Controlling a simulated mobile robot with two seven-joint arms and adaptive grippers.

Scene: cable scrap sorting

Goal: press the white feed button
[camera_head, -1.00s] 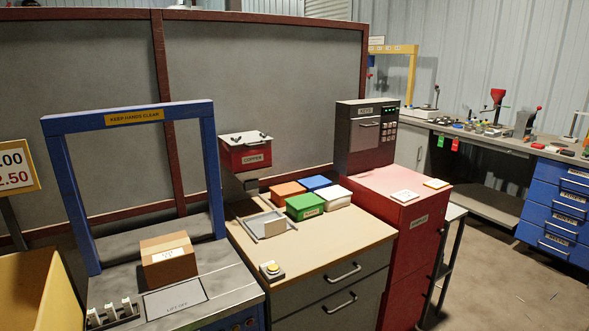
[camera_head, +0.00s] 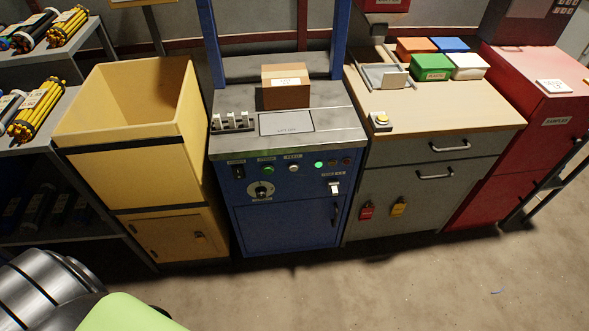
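A small white button (camera_head: 295,168) sits on the front panel of the blue machine (camera_head: 285,225), right of a green button (camera_head: 267,170). The small labels above the buttons are too blurred to read surely. A black knob (camera_head: 261,190) and a white-tipped switch (camera_head: 334,187) are lower on the panel. Neither gripper shows in the head view; only part of my arm is at the bottom left.
A cardboard box (camera_head: 286,92) and a row of switches (camera_head: 232,122) are on the machine's top. A yellow bin (camera_head: 130,100) stands left. The floor (camera_head: 400,285) in front is clear.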

